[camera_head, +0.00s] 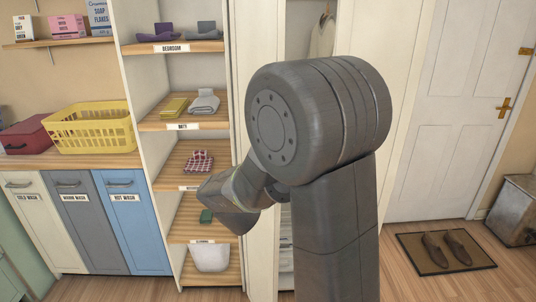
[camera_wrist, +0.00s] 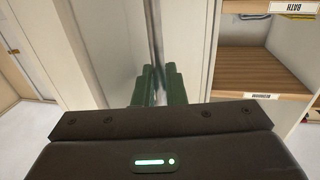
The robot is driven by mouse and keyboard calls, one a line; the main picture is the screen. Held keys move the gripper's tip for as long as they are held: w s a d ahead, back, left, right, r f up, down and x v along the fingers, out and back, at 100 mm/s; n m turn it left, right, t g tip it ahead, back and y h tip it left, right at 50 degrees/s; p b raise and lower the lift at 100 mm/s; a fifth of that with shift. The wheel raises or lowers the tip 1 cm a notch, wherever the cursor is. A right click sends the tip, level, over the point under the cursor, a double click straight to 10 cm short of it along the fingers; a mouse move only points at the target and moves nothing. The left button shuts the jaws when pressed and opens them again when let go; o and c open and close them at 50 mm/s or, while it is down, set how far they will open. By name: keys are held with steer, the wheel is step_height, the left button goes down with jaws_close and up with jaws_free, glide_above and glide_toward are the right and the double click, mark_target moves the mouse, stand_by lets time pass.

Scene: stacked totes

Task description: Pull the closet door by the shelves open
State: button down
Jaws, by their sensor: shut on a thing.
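The closet door (camera_head: 261,60) by the shelves is a tall cream panel in the head view. A gap beside it shows a pale garment (camera_head: 322,38) hanging inside, so the closet stands partly open. In the wrist view my gripper (camera_wrist: 156,76) has its green fingers shut on a slim upright metal handle (camera_wrist: 156,30) in front of pale panels. My arm hides the handle and much of the closet front in the head view, and I cannot make out the fingertips there.
Open shelves (camera_head: 182,125) with folded items stand left of the closet. A yellow basket (camera_head: 92,128) sits on the counter further left. A white room door (camera_head: 460,100) and a mat (camera_head: 445,252) with shoes are at right. Some wooden floor is clear in front.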

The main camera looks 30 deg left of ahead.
steer(key=s+a+m+t+h+p, duration=0.1)
steer(key=s+a+m+h+p, duration=0.5)
steer(key=a, duration=0.7)
steer(key=shift+s+r+t+h+p, duration=0.15)
steer(key=shift+s+t+h+p, duration=0.2)
steer(key=shift+s+h, duration=1.1)
steer(key=shift+w+a, duration=0.1)
steer(key=shift+w, duration=0.1)
steer(key=c, duration=1.6)
jaws_free()
steer(key=shift+w, duration=0.15)
steer(key=s+b, duration=0.1)
steer(key=s, duration=0.3)
steer(key=s+a+b, duration=0.1)
steer(key=s, duration=0.4)
steer(key=s+b, duration=0.1)
steer(key=s, duration=0.3)
steer(key=shift+s+a, duration=0.2)
steer(key=shift+s, duration=0.2)
